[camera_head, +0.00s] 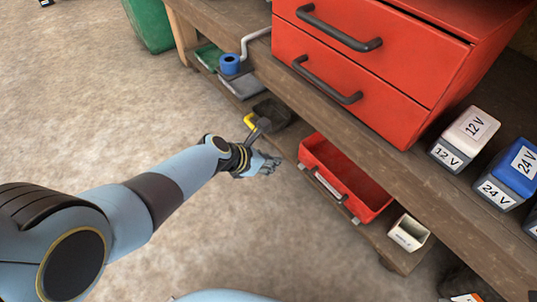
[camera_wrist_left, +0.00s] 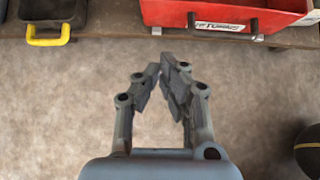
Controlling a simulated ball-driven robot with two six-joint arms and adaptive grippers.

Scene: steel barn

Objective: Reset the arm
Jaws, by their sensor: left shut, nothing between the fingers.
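My left arm reaches in from the left in the head view. Its gripper (camera_head: 268,163) hangs over the floor, in front of the low shelf of the wooden bench. In the left wrist view the gripper (camera_wrist_left: 160,72) has its fingertips together with nothing held between them. The floor lies below it. The open red toolbox (camera_head: 348,184) is right of the gripper in the head view and at the top right of the wrist view (camera_wrist_left: 225,14). My right gripper is in neither view.
A red drawer cabinet (camera_head: 375,60) with dark handles stands on the wooden bench (camera_head: 395,165). Battery packs marked 12 V (camera_head: 462,137) and 24 V (camera_head: 508,175) stand beside it. A dark tray with a yellow handle (camera_wrist_left: 48,35) is on the low shelf.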

